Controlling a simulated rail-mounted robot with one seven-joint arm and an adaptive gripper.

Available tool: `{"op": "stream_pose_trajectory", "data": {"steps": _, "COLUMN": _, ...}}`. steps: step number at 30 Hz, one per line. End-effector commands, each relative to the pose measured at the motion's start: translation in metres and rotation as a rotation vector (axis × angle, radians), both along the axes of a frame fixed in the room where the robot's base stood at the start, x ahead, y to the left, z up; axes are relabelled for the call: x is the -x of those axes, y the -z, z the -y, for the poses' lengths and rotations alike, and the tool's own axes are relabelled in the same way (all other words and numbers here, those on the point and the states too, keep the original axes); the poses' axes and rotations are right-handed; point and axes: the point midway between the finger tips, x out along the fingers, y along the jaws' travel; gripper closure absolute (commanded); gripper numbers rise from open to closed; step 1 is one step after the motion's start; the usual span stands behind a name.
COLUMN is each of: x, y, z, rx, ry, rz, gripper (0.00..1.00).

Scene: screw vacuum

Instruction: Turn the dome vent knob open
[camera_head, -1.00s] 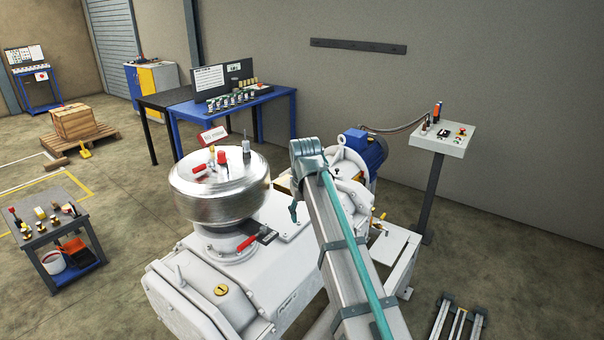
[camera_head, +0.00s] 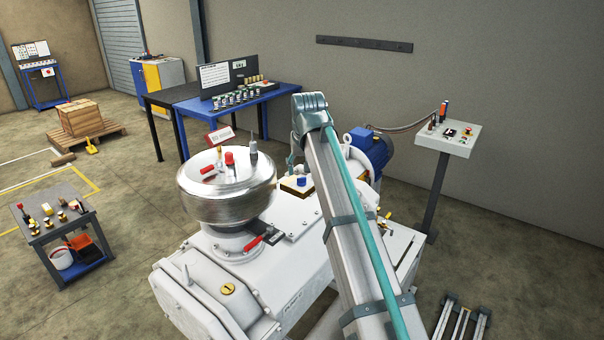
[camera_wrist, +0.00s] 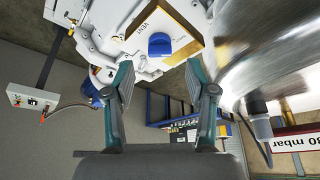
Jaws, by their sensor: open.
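The blue vent knob (camera_wrist: 159,44) sits on a pale plate with tan edges (camera_wrist: 182,50) and lettering, at the top middle of the wrist view. In the head view, the blue knob (camera_head: 301,182) shows on the machine, right of the shiny metal dome (camera_head: 228,202). My gripper (camera_wrist: 158,77) is open and empty. Its two teal-and-grey fingers stand apart, with the knob beyond their tips and roughly between them in the picture. I see a gap between tips and knob, but cannot tell its depth. In the head view, my arm mostly hides the gripper.
The dome's curved metal side (camera_wrist: 275,50) is close on the right in the wrist view. A red-capped fitting (camera_head: 230,160) and a pressure sign (camera_head: 219,136) stand on top of the dome. A blue motor (camera_head: 374,155) and a control stand (camera_head: 447,138) are to the right.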

Motion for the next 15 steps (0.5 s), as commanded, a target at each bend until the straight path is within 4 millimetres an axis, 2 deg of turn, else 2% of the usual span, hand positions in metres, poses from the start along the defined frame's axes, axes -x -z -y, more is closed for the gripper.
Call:
{"op": "stream_pose_trajectory", "data": {"steps": 7, "x": -0.012, "y": 0.03, "z": -0.003, "rx": 0.0, "ry": 0.0, "rz": -0.001, "gripper": 0.44}}
{"op": "stream_pose_trajectory", "data": {"steps": 15, "x": -0.017, "y": 0.041, "z": -0.004, "rx": 0.0, "ry": 0.0, "rz": 0.001, "gripper": 0.44}}
